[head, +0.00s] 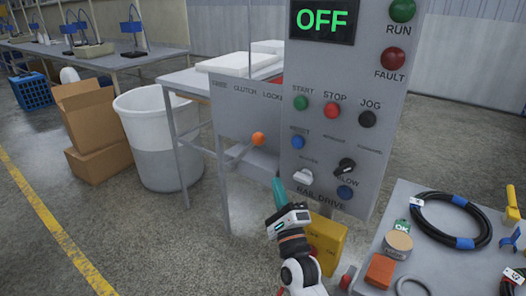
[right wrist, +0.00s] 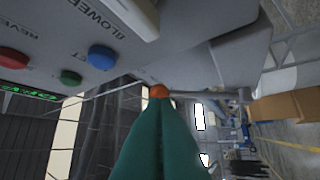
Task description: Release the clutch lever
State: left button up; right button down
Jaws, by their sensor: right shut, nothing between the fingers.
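The clutch lever is a thin grey rod with an orange ball knob (head: 258,138) on the grey panel left of the control box. The panel reads FREE, CLUTCH and LOCKED, and the knob sits toward the LOCKED side. My right gripper (head: 278,183) has teal fingers, shut and empty, below and slightly right of the knob. In the right wrist view the knob (right wrist: 159,91) shows just beyond the tips of the shut fingers (right wrist: 158,102). I cannot tell whether they touch. My left gripper is not in view.
The control box (head: 312,70) has a green OFF display, buttons and knobs close to my right gripper. A grey table (head: 395,205) with a black hose coil (head: 450,219) stands at right. A white bin (head: 157,130) stands at left.

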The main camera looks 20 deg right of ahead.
jog(key=shift+s, duration=0.1)
jog(key=p+x, duration=0.2)
jog(key=x, duration=0.8)
jog(key=shift+p, duration=0.3)
